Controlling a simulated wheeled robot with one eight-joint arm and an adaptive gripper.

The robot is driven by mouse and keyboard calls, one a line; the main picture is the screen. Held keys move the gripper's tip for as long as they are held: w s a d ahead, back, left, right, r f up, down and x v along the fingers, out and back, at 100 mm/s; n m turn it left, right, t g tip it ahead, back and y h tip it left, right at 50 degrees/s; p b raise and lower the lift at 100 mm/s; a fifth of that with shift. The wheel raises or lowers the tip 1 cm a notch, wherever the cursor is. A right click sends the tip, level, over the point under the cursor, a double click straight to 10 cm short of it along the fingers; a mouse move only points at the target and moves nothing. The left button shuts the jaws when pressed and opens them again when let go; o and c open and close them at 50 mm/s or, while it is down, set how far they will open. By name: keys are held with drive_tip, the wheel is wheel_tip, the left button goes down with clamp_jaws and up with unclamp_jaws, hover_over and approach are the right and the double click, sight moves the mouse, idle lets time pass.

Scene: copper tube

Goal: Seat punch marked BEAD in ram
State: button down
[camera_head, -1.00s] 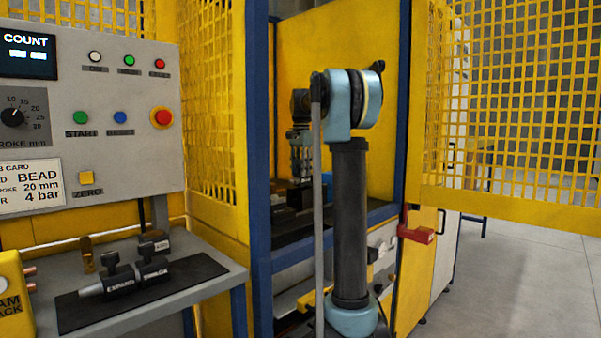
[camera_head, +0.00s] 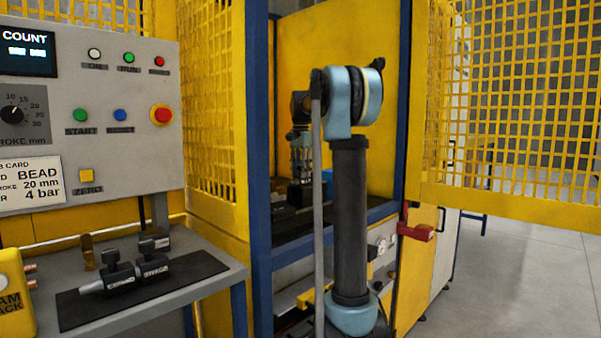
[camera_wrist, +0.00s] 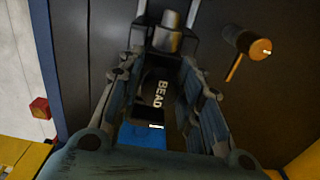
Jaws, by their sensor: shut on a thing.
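The punch marked BEAD (camera_wrist: 160,92) is a dark block with white letters, seen in the wrist view. My gripper (camera_wrist: 160,105) has a finger on either side of it and is shut on it. A silver cylinder (camera_wrist: 168,35) in a dark mount lies just beyond the punch; I cannot tell whether they touch or whether it is the ram. In the head view my gripper (camera_head: 301,160) reaches down inside the yellow press enclosure, partly behind my arm. The punch cannot be made out there.
A blue block (camera_wrist: 143,135) sits close to the punch. A dark-headed, brass-coloured handle (camera_wrist: 246,45) is to the right. In the head view, punches marked EXPAND (camera_head: 121,277) and SWAGE (camera_head: 152,264) lie on a black mat (camera_head: 185,283). The open mesh door (camera_head: 510,205) stands right.

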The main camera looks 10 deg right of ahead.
drive_tip(key=shift+f, duration=1.8)
drive_tip(key=c, duration=1.1)
unclamp_jaws()
drive_tip(key=shift+o, duration=0.2)
wheel_tip(320, 180, up, 12)
drive_tip(key=shift+f, duration=0.1)
